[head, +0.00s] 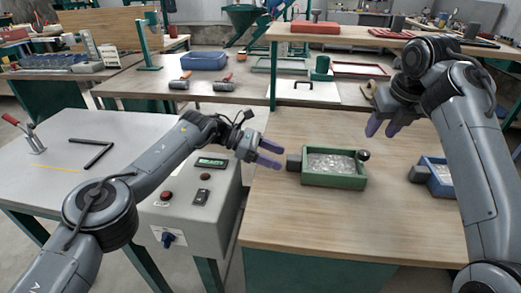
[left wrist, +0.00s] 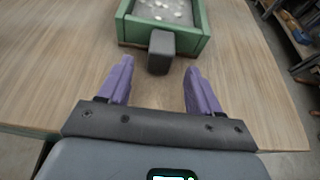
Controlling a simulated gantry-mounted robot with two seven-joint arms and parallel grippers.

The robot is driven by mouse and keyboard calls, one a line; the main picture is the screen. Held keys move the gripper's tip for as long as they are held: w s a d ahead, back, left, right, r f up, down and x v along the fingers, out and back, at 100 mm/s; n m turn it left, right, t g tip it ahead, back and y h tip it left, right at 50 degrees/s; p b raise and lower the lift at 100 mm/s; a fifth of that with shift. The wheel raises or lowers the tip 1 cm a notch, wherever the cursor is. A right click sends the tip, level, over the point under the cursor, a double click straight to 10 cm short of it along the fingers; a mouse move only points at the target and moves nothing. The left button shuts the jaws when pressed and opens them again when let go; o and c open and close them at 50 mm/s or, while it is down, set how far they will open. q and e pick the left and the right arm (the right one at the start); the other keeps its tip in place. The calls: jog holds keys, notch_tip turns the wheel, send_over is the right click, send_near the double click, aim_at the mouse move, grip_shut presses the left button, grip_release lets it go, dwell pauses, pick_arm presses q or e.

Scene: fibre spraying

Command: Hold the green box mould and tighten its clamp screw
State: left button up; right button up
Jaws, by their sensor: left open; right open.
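The green box mould (head: 334,181) sits on the wooden table, filled with a pale, glassy-looking material. A dark grey block (head: 294,162) sticks out from its left side. A dark round knob (head: 364,155), perhaps the clamp screw, is at its right end. My left gripper (head: 272,155) is open and empty, just left of the grey block. In the left wrist view the mould (left wrist: 165,33) and grey block (left wrist: 161,50) lie ahead of the spread purple fingers (left wrist: 155,85), apart from them. My right gripper (head: 382,126) is open and empty, above and right of the mould.
A blue box (head: 433,178) with similar filling stands right of the green mould, near my right arm. A grey control box (head: 190,205) with buttons is left of the wooden table (head: 300,235). The table front is clear. A white board (head: 303,92) lies behind.

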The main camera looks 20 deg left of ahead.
pick_arm(q)
jog(key=shift+x, duration=2.2)
grip_shut()
